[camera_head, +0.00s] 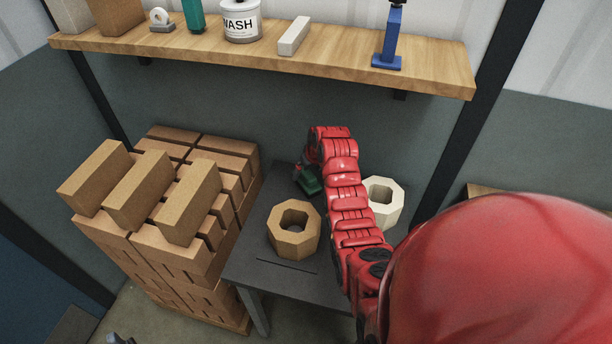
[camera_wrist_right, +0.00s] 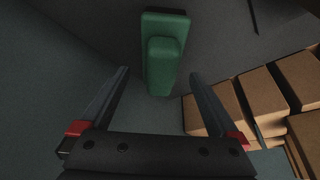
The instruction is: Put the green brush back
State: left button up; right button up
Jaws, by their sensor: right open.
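The green brush (camera_head: 309,182) is at the back of the dark grey table (camera_head: 262,262), partly hidden by my red right arm. In the right wrist view the green brush (camera_wrist_right: 163,52) shows with its wide base at the top and its narrower block pointing down toward my gripper. My right gripper (camera_wrist_right: 160,76) is open, with one finger on each side of the brush's lower end. I see no grip on it, and cannot tell how far off it is. In the head view the right gripper (camera_head: 303,170) is mostly hidden near the brush. My left gripper is not seen.
A tan octagonal block (camera_head: 293,229) and a cream one (camera_head: 383,201) stand on the table. Stacked bricks (camera_head: 190,205) rise at its left. The wooden shelf (camera_head: 345,75) above holds a blue upright tool (camera_head: 391,38), a white bar (camera_head: 294,36), a WASH tin (camera_head: 241,22) and a green item (camera_head: 194,15).

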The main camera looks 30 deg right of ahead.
jog(key=b+v, duration=0.1)
jog(key=v, duration=0.6)
jog(key=shift+s+r, duration=0.1)
jog(key=shift+r, duration=0.1)
dwell(0.4)
